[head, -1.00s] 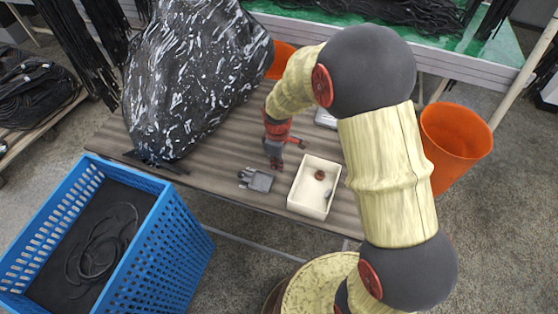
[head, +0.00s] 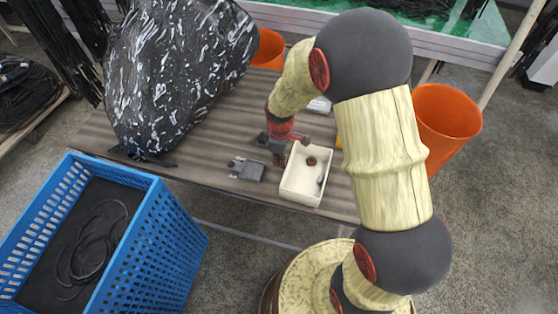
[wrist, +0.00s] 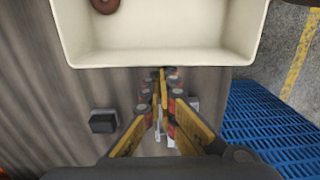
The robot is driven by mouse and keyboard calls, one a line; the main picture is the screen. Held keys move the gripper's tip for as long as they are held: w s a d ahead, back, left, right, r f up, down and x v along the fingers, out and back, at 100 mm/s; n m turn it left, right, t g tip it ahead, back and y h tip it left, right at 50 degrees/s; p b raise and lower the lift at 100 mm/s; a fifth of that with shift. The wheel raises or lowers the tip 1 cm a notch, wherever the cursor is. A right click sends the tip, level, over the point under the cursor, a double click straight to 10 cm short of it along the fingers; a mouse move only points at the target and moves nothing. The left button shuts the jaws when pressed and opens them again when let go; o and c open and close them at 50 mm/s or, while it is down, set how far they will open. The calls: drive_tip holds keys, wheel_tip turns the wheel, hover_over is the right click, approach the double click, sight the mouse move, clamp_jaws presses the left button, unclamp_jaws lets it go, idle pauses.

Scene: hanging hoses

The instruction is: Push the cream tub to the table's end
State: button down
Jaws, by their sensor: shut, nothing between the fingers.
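The cream tub (head: 291,188) is a rectangular open box standing upright near the table's front edge. It holds a brown ring (head: 311,161) and a small grey-blue piece (head: 320,180). My gripper (head: 279,160) is shut and empty, low over the table at the tub's left side. In the wrist view, the tub's outer wall (wrist: 125,58) spans the top, and my gripper's fingertips (wrist: 162,72) point at its middle. They are at or very near the wall; I cannot tell if they touch.
A grey clamp-like part (head: 246,169) lies on the brown table (head: 215,133) left of my gripper. A black speckled bag (head: 175,75) fills the table's left part. A blue crate (head: 160,250) stands in front, and an orange bin (head: 445,125) stands right.

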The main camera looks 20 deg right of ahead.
drive_tip(key=p, duration=0.4)
approach(316, 180)
drive_tip(key=s+d+f, duration=0.2)
drive_tip(key=d+f, duration=0.1)
drive_tip(key=shift+s+d+f, duration=0.1)
drive_tip(key=shift+s+d, duration=0.15)
drive_tip(key=w+a, duration=0.2)
drive_tip(key=a, duration=0.1)
drive_tip(key=shift+w+a+r, duration=0.2)
drive_tip(key=shift+w+a, duration=0.1)
wheel_tip(316, 180, up, 10)
drive_tip(key=p, duration=0.3)
drive_tip(key=shift+s+d+f, duration=0.15)
drive_tip(key=shift+f, duration=0.05)
